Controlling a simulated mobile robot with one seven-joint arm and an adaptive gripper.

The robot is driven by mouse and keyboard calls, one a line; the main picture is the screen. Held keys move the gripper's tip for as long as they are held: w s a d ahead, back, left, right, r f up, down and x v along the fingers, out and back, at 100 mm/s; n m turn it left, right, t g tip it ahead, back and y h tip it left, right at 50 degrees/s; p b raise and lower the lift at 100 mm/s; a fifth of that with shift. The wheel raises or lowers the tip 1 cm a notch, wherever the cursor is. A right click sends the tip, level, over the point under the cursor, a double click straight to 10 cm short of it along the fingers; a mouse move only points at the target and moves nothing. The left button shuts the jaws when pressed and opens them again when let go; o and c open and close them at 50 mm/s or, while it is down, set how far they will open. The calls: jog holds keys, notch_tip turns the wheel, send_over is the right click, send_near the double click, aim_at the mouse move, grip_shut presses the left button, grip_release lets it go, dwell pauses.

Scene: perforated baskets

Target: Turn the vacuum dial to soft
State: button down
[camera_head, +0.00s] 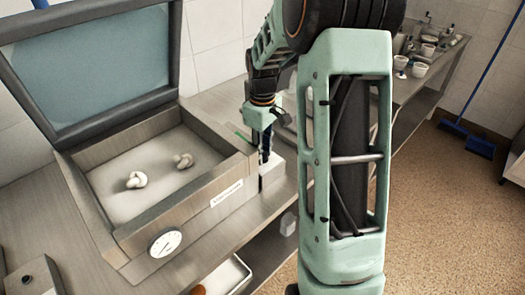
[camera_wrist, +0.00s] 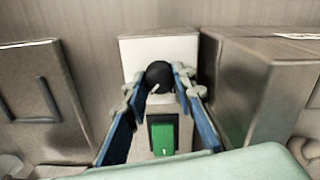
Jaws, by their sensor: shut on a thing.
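The vacuum dial (camera_wrist: 157,74) is a round black knob with a white pointer line, on a pale panel (camera_wrist: 158,46) in the wrist view. The pointer slants in the picture; no setting marks are readable. My gripper (camera_wrist: 160,80) has its blue fingers on both sides of the knob, shut on it. A green switch (camera_wrist: 162,138) sits just below the knob, between the fingers. In the head view, my gripper (camera_head: 265,155) is at the right front corner of the vacuum machine (camera_head: 205,185). The dial is hidden there.
The machine's glass lid (camera_head: 90,60) stands open; two whitish pieces (camera_head: 136,180) lie in its chamber. A round gauge (camera_head: 165,243) is on its front. A metal box (camera_head: 35,278) stands at the lower left. A shelf with a tray (camera_head: 228,277) is below.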

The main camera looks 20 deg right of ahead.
jog(key=c, duration=1.6)
grip_release()
notch_tip(320, 180, up, 12)
